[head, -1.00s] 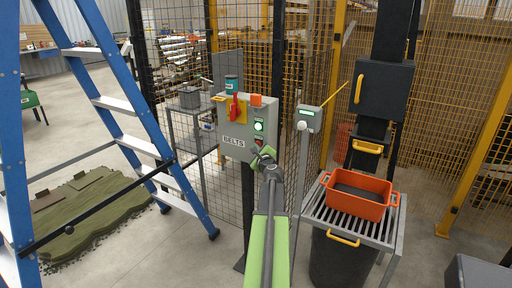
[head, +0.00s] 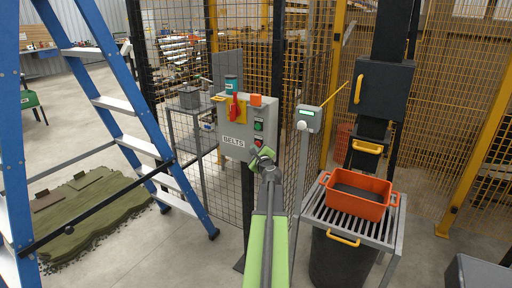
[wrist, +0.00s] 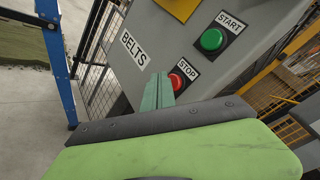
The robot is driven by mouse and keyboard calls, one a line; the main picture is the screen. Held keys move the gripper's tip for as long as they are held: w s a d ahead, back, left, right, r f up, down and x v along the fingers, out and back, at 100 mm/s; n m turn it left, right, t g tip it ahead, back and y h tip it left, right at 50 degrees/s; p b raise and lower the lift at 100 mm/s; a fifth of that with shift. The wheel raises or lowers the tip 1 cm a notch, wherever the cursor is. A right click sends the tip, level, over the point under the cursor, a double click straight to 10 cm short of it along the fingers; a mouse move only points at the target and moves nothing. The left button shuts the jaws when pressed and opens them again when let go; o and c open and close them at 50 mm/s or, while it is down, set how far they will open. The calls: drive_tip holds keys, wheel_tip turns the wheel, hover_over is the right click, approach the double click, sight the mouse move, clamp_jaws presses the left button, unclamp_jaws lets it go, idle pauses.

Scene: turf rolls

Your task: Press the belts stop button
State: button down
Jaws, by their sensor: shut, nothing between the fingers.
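The grey control box (head: 232,147) labelled BELTS stands on a post by the mesh fence. The red stop button (wrist: 177,82), labelled STOP, sits below the green start button (wrist: 212,39); both also show in the head view, stop (head: 258,143) and start (head: 258,126). My gripper (head: 262,156) is shut and empty, at the lower right of the box. In the wrist view its fingertips (wrist: 158,80) overlap the left edge of the stop button. I cannot tell whether they touch it. The green button looks unlit.
A red rotary handle (head: 234,107) on a yellow plate is on the same box. A post with a small display (head: 309,118) stands just right. An orange crate (head: 356,195) sits on a slatted stand. A blue ladder (head: 150,120) stands at left.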

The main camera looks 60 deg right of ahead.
drive_tip(key=shift+a, duration=0.15)
drive_tip(key=a, duration=0.5)
idle(0.4)
idle(0.5)
